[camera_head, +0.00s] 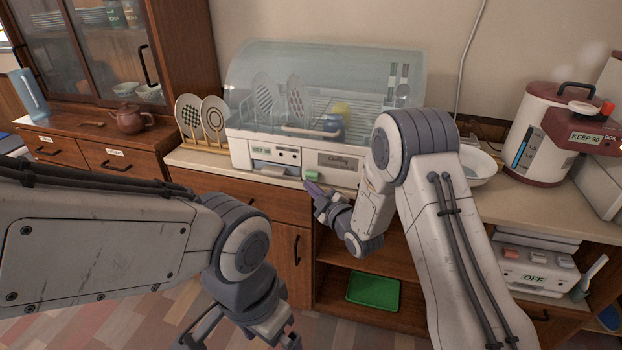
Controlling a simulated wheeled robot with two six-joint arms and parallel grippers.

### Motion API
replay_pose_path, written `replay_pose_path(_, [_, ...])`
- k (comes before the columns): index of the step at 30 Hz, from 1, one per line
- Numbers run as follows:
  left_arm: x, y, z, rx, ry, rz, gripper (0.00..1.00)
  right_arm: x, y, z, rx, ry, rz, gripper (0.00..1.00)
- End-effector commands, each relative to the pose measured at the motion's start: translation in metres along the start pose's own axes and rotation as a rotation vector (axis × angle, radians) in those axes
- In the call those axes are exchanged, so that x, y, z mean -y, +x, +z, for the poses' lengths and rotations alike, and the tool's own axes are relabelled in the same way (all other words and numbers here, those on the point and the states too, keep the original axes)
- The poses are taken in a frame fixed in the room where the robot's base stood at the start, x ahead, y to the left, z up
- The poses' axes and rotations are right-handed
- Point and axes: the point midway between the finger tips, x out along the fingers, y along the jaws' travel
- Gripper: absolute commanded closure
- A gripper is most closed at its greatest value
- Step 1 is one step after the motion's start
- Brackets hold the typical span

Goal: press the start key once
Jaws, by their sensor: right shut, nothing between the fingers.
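The dish dryer (240,151) stands on the counter, its clear domed lid down over plates and cups. A small green key (312,175) is on its lower front, right of the white panel with buttons; I take it for the start key. My right gripper (311,186) is shut and empty, its tips just below and in front of the green key. I cannot tell whether they touch it.
Patterned plates in a rack (188,113) stand left of the dryer, with a brown teapot (130,119) farther left. A white bowl (483,170) and a red-and-white boiler (541,135) are on the right. A green tray (373,291) lies on the shelf below.

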Motion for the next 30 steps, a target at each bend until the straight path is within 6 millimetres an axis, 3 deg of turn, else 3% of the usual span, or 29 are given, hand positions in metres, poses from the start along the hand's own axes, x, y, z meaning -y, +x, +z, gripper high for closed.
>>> replay_pose_path(30, [0.0004, 0.0054, 0.0003, 0.000, 0.000, 0.000, 0.00, -0.0058, 0.0081, 0.0059, 0.000, 0.000, 0.001, 1.00])
